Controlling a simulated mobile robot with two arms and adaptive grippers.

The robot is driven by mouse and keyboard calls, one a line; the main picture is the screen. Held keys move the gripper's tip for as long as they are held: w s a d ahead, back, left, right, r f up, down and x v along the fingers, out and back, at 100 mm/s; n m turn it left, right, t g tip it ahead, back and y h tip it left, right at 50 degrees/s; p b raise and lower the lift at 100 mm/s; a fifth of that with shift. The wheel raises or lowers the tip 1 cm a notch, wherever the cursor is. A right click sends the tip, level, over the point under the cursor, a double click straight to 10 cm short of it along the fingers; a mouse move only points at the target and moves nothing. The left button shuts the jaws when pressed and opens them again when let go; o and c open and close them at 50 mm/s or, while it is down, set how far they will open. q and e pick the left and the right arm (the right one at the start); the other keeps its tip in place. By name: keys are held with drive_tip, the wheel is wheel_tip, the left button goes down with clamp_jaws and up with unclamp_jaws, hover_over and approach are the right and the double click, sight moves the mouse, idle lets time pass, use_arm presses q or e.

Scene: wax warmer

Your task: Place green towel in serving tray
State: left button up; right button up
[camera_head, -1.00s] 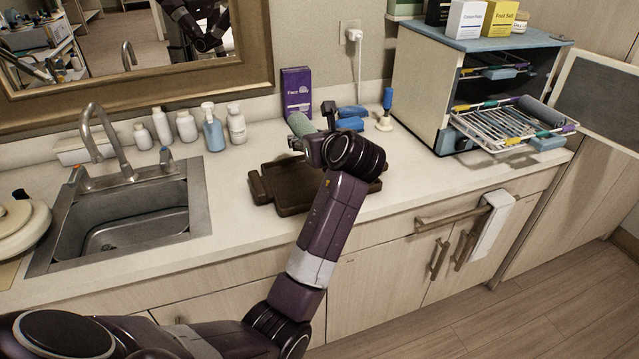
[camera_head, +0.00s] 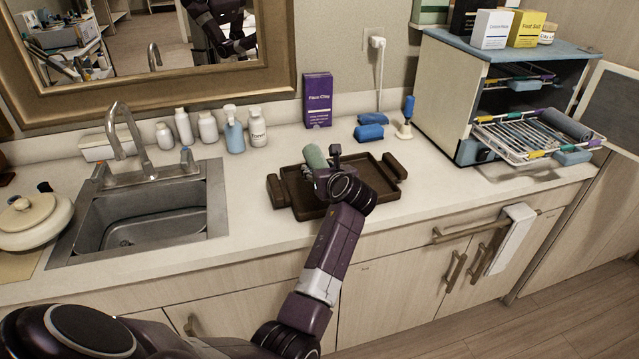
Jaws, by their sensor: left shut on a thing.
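The green towel (camera_head: 315,157) is a rolled, pale green bundle. My left gripper (camera_head: 318,172) is shut on it and holds it over the left part of the serving tray. The serving tray (camera_head: 278,190) is dark brown with a raised handle at each end and lies on the counter. My left wrist hides part of the tray's middle and front. I cannot tell whether the towel touches the tray floor. My right gripper is not in view.
Blue rolled towels (camera_head: 369,132), a purple box (camera_head: 317,101) and a blue-handled tool (camera_head: 406,118) stand behind the tray. Bottles (camera_head: 233,130) and a sink (camera_head: 140,215) are to the left. An open towel cabinet (camera_head: 455,90) with its rack pulled out is at the right.

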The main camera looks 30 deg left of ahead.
use_arm(q)
drive_tip(key=shift+f, duration=2.4)
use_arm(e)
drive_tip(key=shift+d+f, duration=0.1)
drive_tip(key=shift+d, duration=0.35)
use_arm(q)
drive_tip(key=o, duration=1.2)
drive_tip(key=shift+f, duration=0.15)
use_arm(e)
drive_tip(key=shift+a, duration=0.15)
